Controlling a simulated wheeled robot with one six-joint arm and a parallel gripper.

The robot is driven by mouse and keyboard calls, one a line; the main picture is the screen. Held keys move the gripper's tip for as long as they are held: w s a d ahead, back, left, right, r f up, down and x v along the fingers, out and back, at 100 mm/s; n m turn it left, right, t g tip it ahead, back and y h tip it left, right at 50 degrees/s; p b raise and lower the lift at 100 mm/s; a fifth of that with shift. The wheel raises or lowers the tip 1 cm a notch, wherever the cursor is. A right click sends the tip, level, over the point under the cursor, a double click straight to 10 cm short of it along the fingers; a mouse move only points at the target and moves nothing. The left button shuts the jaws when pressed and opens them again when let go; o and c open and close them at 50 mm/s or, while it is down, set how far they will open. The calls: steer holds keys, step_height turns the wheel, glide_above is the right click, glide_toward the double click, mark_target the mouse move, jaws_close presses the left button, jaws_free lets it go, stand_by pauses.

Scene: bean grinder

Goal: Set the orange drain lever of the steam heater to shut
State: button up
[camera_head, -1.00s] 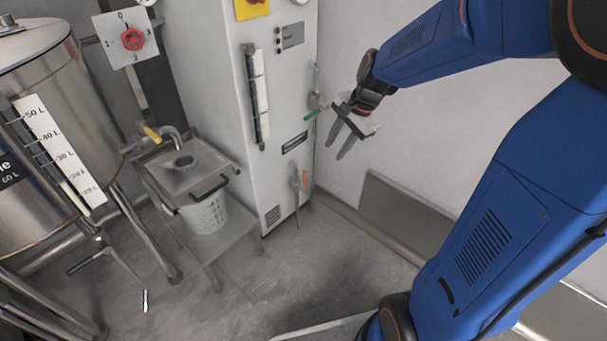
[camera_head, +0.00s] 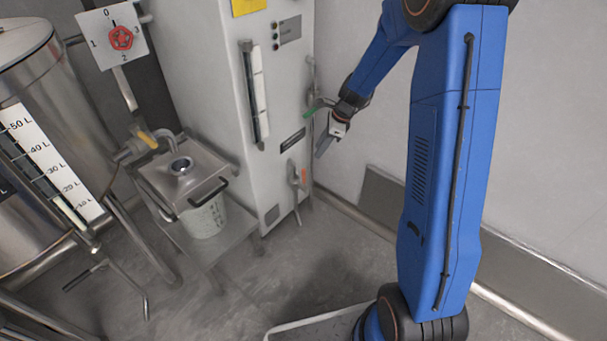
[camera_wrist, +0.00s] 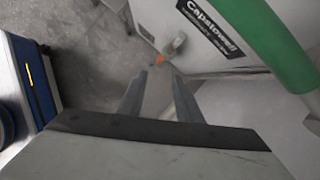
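The steam heater is the tall white cabinet (camera_head: 205,75) against the back wall. Its orange drain lever (camera_head: 304,177) is low on the front, on a grey valve near the right edge, and appears to point roughly up and down. In the wrist view the orange tip (camera_wrist: 160,60) shows ahead, between and beyond the fingertips. My gripper (camera_head: 321,152) is in front of the cabinet's right side, above the orange lever and apart from it. In the wrist view my gripper (camera_wrist: 158,92) has its two fingers apart with nothing between them.
A green lever (camera_head: 317,110) sits higher on the heater, close to my gripper; it looms at top right in the wrist view (camera_wrist: 268,38). A small table with a lidded bucket (camera_head: 206,216) stands left of the heater. A steel tank (camera_head: 45,100) is far left.

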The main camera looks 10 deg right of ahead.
mark_target(304, 174)
steer(key=x, duration=1.6)
steer(key=shift+f, duration=0.2)
jaws_close()
